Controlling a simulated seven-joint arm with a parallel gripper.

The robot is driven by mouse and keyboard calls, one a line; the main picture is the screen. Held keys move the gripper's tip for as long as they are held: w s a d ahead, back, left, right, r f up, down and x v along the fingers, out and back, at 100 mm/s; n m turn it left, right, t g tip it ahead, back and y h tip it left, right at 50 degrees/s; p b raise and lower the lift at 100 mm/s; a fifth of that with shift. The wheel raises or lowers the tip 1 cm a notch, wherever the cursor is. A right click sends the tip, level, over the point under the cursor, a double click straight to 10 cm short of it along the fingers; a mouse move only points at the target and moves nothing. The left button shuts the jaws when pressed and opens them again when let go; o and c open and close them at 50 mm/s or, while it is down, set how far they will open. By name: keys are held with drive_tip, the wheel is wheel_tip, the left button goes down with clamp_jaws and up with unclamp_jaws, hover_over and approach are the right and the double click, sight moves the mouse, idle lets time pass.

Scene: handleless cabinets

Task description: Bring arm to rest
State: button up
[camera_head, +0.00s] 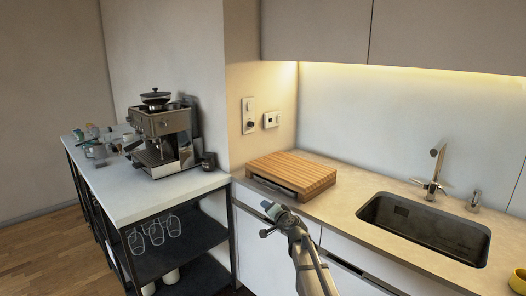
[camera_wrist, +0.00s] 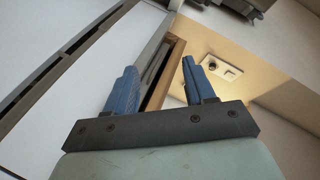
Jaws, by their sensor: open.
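My gripper (camera_head: 268,218) is in front of the counter's front edge in the head view, below the wooden cutting board (camera_head: 292,174). In the wrist view, my gripper (camera_wrist: 158,85) shows two blue fingers spread apart with nothing between them. My arm reaches up from the bottom of the head view, in front of the white cabinet fronts (camera_head: 345,258). Whether the fingers touch anything cannot be told; they appear apart from the counter.
A sink (camera_head: 425,229) with a faucet (camera_head: 434,172) is at the right. A coffee machine (camera_head: 163,136) stands on the white-topped shelf (camera_head: 140,199) at the left, with hanging glasses (camera_head: 154,232) below. A yellow object (camera_head: 518,280) sits at the right edge. Wood floor is lower left.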

drive_tip(key=s+a+f+g, duration=0.1)
drive_tip(key=s+a+f, duration=0.3)
drive_tip(key=a+f, duration=0.15)
drive_tip(key=s+d+f+n+g, duration=0.1)
drive_tip(key=s+d+f+g, duration=0.15)
drive_tip(key=s+f, duration=0.7)
drive_tip(key=s+d+f+n+g+h, duration=0.1)
drive_tip(key=s+d+f+g, duration=0.15)
drive_tip(key=s+f, duration=0.65)
drive_tip(key=s+d+f+n+g, duration=0.15)
drive_tip(key=s+f+g, duration=0.3)
drive_tip(key=f, duration=0.95)
drive_tip(key=s+d+f+n+g+h, duration=0.1)
drive_tip(key=s+d+f+g, duration=0.2)
drive_tip(key=s, duration=1)
drive_tip(key=s+d+f+n+g+h, duration=0.1)
drive_tip(key=s+d+f, duration=0.4)
drive_tip(key=s, duration=0.8)
drive_tip(key=s+d+f+n+g+h, duration=0.1)
drive_tip(key=s+d+f+g+h, duration=0.2)
drive_tip(key=s, duration=1)
wheel_tip(320, 180, down, 2)
drive_tip(key=d+g, duration=0.2)
drive_tip(key=g, duration=0.1)
drive_tip(key=shift+s, duration=0.25)
